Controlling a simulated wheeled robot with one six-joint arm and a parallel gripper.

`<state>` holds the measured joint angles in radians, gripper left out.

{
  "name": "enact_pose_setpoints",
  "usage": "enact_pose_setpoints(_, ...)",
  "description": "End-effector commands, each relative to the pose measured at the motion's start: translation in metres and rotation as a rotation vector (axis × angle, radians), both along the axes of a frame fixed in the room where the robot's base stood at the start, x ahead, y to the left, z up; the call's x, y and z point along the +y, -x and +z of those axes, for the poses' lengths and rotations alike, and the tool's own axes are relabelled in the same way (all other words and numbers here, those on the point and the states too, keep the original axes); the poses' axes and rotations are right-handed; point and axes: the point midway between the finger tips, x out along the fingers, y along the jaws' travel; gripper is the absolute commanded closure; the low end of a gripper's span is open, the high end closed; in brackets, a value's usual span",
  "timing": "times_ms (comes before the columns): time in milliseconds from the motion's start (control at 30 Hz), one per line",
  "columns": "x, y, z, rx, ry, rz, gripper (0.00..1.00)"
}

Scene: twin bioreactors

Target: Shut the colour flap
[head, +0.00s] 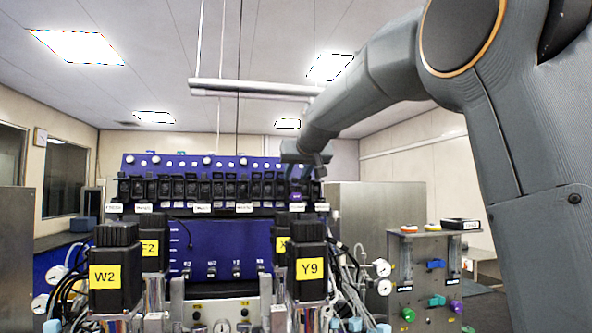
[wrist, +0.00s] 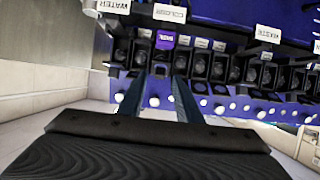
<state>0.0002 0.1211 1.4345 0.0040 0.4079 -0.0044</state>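The colour flap (wrist: 165,40) is a small purple piece by the white COLOUR label (wrist: 170,13) in the wrist view. It sits in a row of black pump heads on the blue machine. A purple patch in that row also shows in the head view (head: 296,197), just below the end of my arm. My gripper (wrist: 159,76) has its two blue-grey fingers apart, with nothing seen between them. The fingers point at the row around the purple piece. I cannot tell whether they touch anything, or how far the flap stands open.
Neighbouring black pump heads (wrist: 219,68) stand close on both sides. A WATER label (wrist: 115,5) and a WASTE label (wrist: 267,34) flank the COLOUR label. Black motors with yellow tags, such as Y9 (head: 309,268), stand in front. A grey valve panel (head: 425,285) is at right.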

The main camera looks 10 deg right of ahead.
Motion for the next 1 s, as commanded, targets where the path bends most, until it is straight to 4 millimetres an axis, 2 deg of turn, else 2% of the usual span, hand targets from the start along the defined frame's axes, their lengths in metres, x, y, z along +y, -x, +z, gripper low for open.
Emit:
enact_pose_setpoints(167, -0.001, -0.009, -0.004, 0.000, 0.000, -0.001, 0.69)
enact_pose_setpoints(433, -0.001, -0.010, -0.005, 0.000, 0.000, -0.002, 0.69)
enact_pose_setpoints(600, -0.001, -0.010, -0.005, 0.000, 0.000, -0.002, 0.97)
enact_pose_setpoints(1000, -0.001, -0.011, -0.011, -0.057, 0.001, -0.002, 0.97)
